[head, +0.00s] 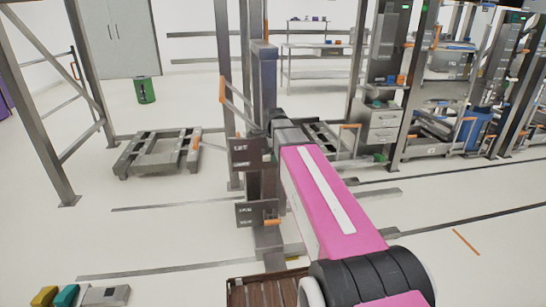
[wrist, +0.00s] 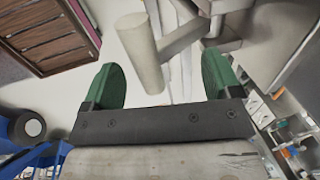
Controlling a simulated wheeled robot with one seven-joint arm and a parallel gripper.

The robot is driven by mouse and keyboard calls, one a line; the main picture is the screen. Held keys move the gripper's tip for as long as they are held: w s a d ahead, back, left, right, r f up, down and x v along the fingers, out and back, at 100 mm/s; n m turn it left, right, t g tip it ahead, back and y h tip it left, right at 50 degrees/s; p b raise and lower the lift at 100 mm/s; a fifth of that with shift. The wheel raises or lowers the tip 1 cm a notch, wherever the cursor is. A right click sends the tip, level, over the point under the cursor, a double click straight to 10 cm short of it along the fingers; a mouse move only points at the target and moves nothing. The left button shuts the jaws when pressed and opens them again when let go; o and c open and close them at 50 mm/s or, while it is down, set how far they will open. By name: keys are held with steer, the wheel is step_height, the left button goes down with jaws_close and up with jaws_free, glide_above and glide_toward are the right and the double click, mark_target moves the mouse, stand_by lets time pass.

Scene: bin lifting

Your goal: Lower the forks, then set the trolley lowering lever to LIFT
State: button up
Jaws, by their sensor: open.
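The trolley's dark upright column (head: 264,75) stands near the picture's middle in the head view. A dark upper plate (head: 243,151) with small white lettering is on it, with an orange-tipped lever (head: 197,143) out to its left. A lower lettered plate (head: 251,214) has a short orange handle (head: 272,222) at its right. I cannot tell the lever settings or fork height. My gripper (wrist: 163,83) is open in the wrist view, its green fingers apart. A pale grey cylindrical bar (wrist: 142,53) shows beyond and between them, and nothing is gripped. The head view hides my fingers.
A brown slatted crate (head: 266,289) is low in front of the column; a brown slatted surface also shows in the wrist view (wrist: 42,32). A grey floor frame (head: 158,153) stands left, a green bin (head: 145,90) behind. Racks and drawers (head: 378,127) fill the right.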

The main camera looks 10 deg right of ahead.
steer(key=shift+w+f, duration=0.2)
steer(key=shift+f, duration=0.9)
steer(key=c, duration=1.3)
